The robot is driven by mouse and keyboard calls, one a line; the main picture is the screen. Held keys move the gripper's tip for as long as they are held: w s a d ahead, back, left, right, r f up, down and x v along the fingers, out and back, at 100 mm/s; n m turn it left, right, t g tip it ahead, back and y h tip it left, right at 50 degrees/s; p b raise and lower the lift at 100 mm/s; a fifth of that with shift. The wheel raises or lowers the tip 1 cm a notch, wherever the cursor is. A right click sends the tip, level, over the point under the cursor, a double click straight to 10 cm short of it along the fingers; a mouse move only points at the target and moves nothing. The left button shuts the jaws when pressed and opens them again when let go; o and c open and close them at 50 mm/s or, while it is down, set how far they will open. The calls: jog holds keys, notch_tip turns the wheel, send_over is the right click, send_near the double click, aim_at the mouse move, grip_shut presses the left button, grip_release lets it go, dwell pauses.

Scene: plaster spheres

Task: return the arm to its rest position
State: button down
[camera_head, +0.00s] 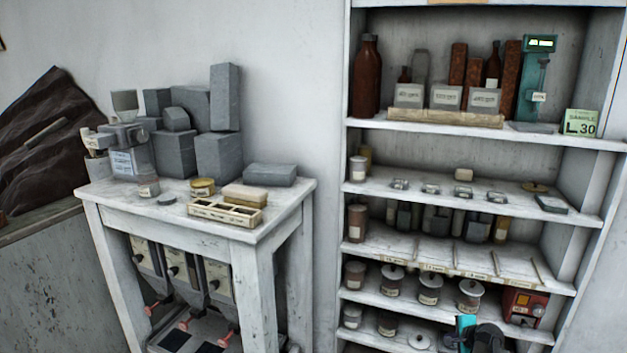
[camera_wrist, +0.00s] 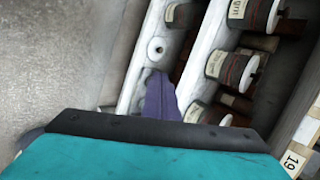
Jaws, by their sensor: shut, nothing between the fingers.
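My gripper (camera_wrist: 160,97) shows in the wrist view as a dark purple-grey tip beyond a black bar and a teal housing. Its fingers are together with nothing held between them. It points toward shelves of labelled jars. In the head view, a teal and black part of my arm (camera_head: 466,328) shows at the bottom edge, in front of the lowest shelves at right. The rest of the arm is outside the frame.
A white shelf unit (camera_head: 595,143) with bottles, jars and small trays fills the right. A white table (camera_head: 290,190) with grey blocks and a wooden tray (camera_head: 212,213) stands left. Jars (camera_wrist: 232,70) are close in the wrist view. Bare wall lies between table and shelves.

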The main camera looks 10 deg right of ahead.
jog(key=w+a+f+n+g+y+p, duration=0.15)
jog(key=a+f, duration=0.25)
jog(key=a, duration=0.7)
jog(key=a+f+n+g+y+p, duration=0.15)
jog(key=a+f, duration=0.35)
jog(key=a, duration=0.6)
jog(key=s+a+f+n+g+y+p, duration=0.1)
jog(key=s+a+f+n, duration=0.2)
jog(key=a, duration=0.5)
jog(key=s+a+f+n+g+p, duration=0.1)
jog(key=s+a+f+n, duration=0.15)
jog(key=a, duration=0.55)
jog(key=s+a+f+n+g+p, duration=0.1)
jog(key=s+a+f+n+g, duration=0.15)
jog(key=s+a, duration=0.45)
jog(key=s+a+f+n+g+p, duration=0.1)
jog(key=s+a+f+n+g, duration=0.2)
jog(key=s, duration=0.7)
jog(key=s+r+n+g+h, duration=0.2)
jog(key=s+n, duration=0.5)
jog(key=s, duration=0.5)
jog(key=shift+d+n+g, duration=0.3)
jog(key=shift+d+g, duration=0.1)
jog(key=shift+g, duration=0.15)
